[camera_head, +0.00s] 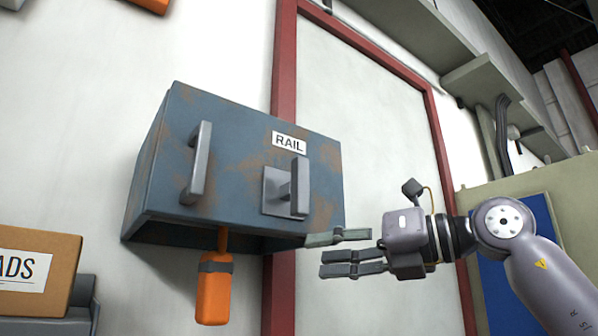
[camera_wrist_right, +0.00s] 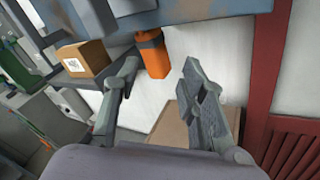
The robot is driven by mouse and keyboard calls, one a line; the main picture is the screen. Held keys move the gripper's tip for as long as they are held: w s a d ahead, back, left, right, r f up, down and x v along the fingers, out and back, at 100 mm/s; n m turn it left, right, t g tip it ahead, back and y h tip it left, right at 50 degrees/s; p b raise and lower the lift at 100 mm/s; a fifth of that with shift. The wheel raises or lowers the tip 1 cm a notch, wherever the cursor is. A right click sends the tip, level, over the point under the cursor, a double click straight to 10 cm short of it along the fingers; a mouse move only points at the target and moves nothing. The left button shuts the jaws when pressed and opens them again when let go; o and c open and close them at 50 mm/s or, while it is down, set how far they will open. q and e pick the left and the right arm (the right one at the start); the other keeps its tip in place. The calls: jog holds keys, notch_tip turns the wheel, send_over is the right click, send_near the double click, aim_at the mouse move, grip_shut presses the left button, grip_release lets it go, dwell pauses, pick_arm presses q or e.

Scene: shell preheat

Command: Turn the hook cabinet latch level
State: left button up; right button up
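The hook cabinet (camera_head: 235,160) is a worn blue-grey box on the wall, labelled RAIL, with its door shut. Its latch (camera_head: 300,187) is a grey bar on a square plate, standing upright. A grey vertical handle (camera_head: 201,163) sits left of it. My right gripper (camera_head: 335,248) is open and empty, below and right of the latch, near the cabinet's lower right corner and apart from the latch. The right wrist view shows its two spread fingers (camera_wrist_right: 160,90) with the cabinet's underside (camera_wrist_right: 200,12) beyond. The latch does not show there. My left gripper is not in view.
An orange object (camera_head: 213,290) hangs under the cabinet and also shows in the right wrist view (camera_wrist_right: 154,58). A cardboard box (camera_head: 60,250) stands on a grey shelf at the left. A red door frame (camera_head: 284,75) runs behind the cabinet. The space in front of the latch is clear.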

aim_at(305, 167)
jog(key=s+d+r+t+h, duration=0.3)
jog(key=s+r, duration=0.3)
jog(key=s, duration=0.2)
jog(key=s+d+r+t+h, duration=0.2)
jog(key=s+d+r+t, duration=0.15)
jog(key=s+r, duration=0.35)
jog(key=shift+n, duration=0.3)
jog(key=p+x, duration=0.2)
jog(key=x, duration=0.3)
jog(key=p+x, duration=0.2)
jog(key=x, duration=0.3)
jog(key=a+p+x, duration=0.1)
jog(key=p+x, duration=0.1)
jog(key=x, duration=0.3)
jog(key=shift+a+f, duration=0.25)
jog(key=shift+f, duration=0.05)
jog(key=shift+w+a+f+p, duration=0.15)
jog(key=shift+w+a+p, duration=0.15)
jog(key=shift+w+a, duration=0.15)
jog(key=shift+d, duration=0.1)
jog(key=shift+c, duration=0.3)
grip_shut()
